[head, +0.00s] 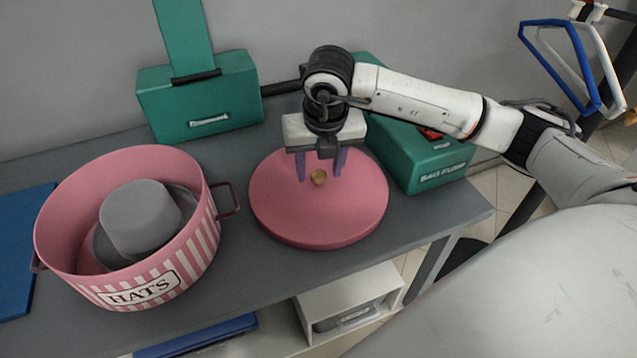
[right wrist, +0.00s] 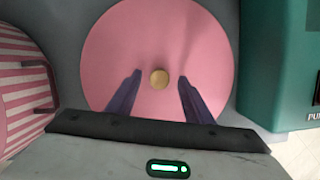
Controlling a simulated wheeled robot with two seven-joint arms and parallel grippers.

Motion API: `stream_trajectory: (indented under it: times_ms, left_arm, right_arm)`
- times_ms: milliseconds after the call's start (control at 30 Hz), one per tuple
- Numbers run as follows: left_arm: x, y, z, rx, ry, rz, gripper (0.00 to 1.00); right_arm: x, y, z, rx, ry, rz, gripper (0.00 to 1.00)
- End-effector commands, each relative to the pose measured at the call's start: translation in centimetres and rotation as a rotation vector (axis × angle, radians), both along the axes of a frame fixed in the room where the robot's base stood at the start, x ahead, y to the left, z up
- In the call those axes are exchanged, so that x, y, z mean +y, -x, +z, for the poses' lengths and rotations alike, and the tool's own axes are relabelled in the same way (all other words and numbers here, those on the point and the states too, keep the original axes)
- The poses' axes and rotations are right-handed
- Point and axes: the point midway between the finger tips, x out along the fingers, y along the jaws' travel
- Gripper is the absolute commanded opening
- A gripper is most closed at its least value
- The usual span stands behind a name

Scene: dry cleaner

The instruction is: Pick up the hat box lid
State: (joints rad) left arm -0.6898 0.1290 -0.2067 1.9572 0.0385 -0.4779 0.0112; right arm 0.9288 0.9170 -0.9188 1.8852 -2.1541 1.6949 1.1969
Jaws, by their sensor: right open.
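The hat box lid (head: 285,220) is a round pink disc with a small gold knob (head: 319,177) at its centre. It lies on the grey table, and it also fills the middle of the right wrist view (right wrist: 155,40). My right gripper (head: 320,172) is above the lid with its purple fingers open, one on each side of the knob. In the right wrist view the knob (right wrist: 159,79) shows between the fingertips with gaps on both sides. The pink striped hat box (head: 205,245), labelled HATS, stands open to the left with a grey hat (head: 140,217) inside. My left gripper is out of view.
Green machines stand behind the hat box (head: 165,105) and right of the lid (head: 400,165). A blue flat item (head: 20,245) lies at the table's left. Blue and white hangers (head: 560,50) hang at upper right. Bare grey table (head: 440,212) shows right of the lid.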

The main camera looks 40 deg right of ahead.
Motion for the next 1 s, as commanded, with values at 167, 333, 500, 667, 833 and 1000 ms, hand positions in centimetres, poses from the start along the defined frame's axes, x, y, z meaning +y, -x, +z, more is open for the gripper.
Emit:
stream_trajectory:
  times_ms: [167, 333, 500, 667, 833, 1000]
  left_arm:
    - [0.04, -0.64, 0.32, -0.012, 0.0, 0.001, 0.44]
    - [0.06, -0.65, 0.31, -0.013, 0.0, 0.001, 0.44]
    - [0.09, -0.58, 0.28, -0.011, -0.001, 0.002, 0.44]
    - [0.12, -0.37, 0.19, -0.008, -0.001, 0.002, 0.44]
    - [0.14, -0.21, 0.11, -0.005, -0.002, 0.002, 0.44]
    - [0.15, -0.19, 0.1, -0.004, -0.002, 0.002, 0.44]
  right_arm:
    - [-0.06, -0.17, -0.66, -0.001, 0.001, 0.002, 0.47]
    - [-0.03, -0.17, -0.63, -0.001, 0.0, 0.002, 0.4]
    - [-0.03, -0.16, -0.61, -0.001, 0.0, 0.002, 0.11]
    - [-0.03, -0.18, -0.56, -0.002, 0.0, 0.001, 0.0]
    - [-0.02, -0.18, -0.54, -0.002, 0.0, 0.001, 0.0]
    - [0.0, -0.23, 0.1, -0.004, -0.001, 0.002, 0.0]
